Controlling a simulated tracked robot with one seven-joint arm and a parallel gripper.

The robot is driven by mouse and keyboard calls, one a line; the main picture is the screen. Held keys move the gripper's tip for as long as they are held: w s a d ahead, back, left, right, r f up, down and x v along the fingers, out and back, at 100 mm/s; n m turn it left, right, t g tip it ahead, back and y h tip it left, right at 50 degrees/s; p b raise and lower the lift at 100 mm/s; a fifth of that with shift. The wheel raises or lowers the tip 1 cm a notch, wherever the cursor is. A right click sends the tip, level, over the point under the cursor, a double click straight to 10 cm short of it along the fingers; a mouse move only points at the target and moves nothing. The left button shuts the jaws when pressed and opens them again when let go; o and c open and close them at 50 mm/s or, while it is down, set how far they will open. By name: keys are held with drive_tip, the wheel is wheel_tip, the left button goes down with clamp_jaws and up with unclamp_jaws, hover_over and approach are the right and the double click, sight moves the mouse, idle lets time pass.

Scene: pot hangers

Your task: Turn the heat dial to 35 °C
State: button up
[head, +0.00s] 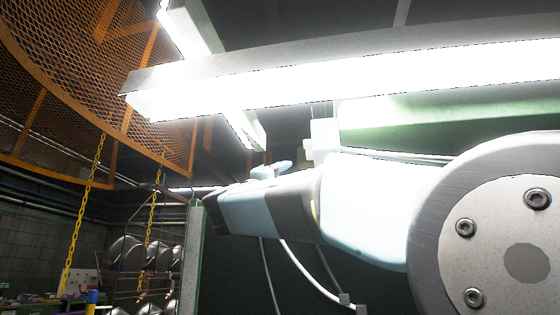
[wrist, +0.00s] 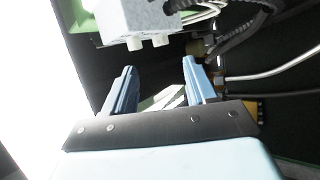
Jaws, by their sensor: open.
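No heat dial can be made out in either view. In the wrist view my gripper (wrist: 160,66) is open, its two blue fingers apart with nothing held between them. A pale grey box (wrist: 125,20) with two short stubs on its lower side is at the top, just beyond the fingertips. Whether it carries the dial I cannot tell. In the head view my arm crosses the right half and hides much of what is behind it. A small white box (head: 325,138) shows just above the arm.
Cables and a hose (wrist: 265,78) run close to the right finger in the wrist view. A bright lamp (head: 350,85) spans the head view above my arm. An orange mesh platform (head: 75,60) with yellow chains (head: 80,220) hangs at left. Round metal shapes (head: 125,252) sit on a rack below.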

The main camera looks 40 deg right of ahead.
sight(308, 144)
drive_tip(key=w+d+r+g+h, duration=0.1)
drive_tip(key=d+r, duration=0.8)
drive_tip(key=r, duration=0.3)
drive_tip(key=shift+w+r+m+h, duration=0.2)
drive_tip(key=shift+w+m+h, duration=0.15)
drive_tip(key=shift+m+h, duration=0.05)
clamp_jaws()
idle(0.3)
